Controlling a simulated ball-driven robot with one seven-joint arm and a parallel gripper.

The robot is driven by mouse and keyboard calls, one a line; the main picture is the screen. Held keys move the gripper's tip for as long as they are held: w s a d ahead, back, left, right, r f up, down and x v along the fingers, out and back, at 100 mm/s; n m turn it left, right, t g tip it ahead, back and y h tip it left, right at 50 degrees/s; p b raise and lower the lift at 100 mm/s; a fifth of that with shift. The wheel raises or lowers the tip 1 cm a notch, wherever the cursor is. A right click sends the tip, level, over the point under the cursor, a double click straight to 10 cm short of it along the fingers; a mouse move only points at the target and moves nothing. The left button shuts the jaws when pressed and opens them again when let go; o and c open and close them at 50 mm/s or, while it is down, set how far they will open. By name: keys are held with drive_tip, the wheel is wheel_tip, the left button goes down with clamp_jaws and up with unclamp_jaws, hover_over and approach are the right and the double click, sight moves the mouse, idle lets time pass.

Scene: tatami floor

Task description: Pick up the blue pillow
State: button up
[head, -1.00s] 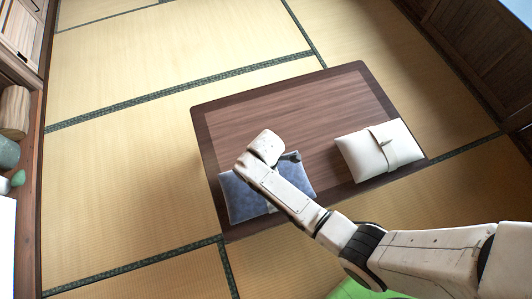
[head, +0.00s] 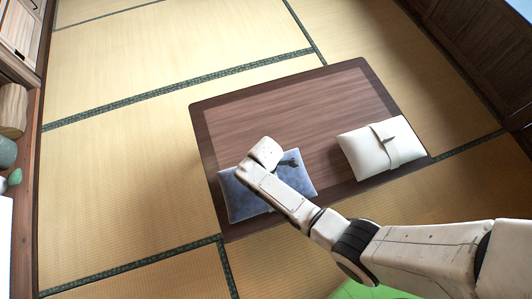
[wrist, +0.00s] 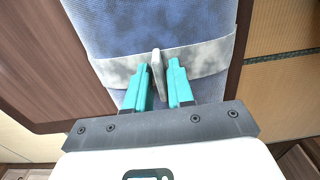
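The blue pillow (head: 238,197) lies flat on the low wooden table at its near left edge, partly hidden by my arm in the head view. In the wrist view the blue pillow (wrist: 150,20) fills the upper middle, with a pale grey band (wrist: 205,58) across it and a small upright tab (wrist: 157,72) on the band. My gripper (wrist: 158,66) has two teal fingers standing apart, one on each side of the tab, with small gaps showing. Whether the fingertips touch the band is unclear. In the head view my gripper's fingers are mostly hidden behind the wrist.
A white pillow (head: 365,152) with a band and tab lies on the table's right side. The low table (head: 290,105) is bare across its far half. Tatami floor (head: 120,180) is open to the left and beyond. Wooden cabinets (head: 478,45) line the right.

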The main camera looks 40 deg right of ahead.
clamp_jaws()
idle(1.1)
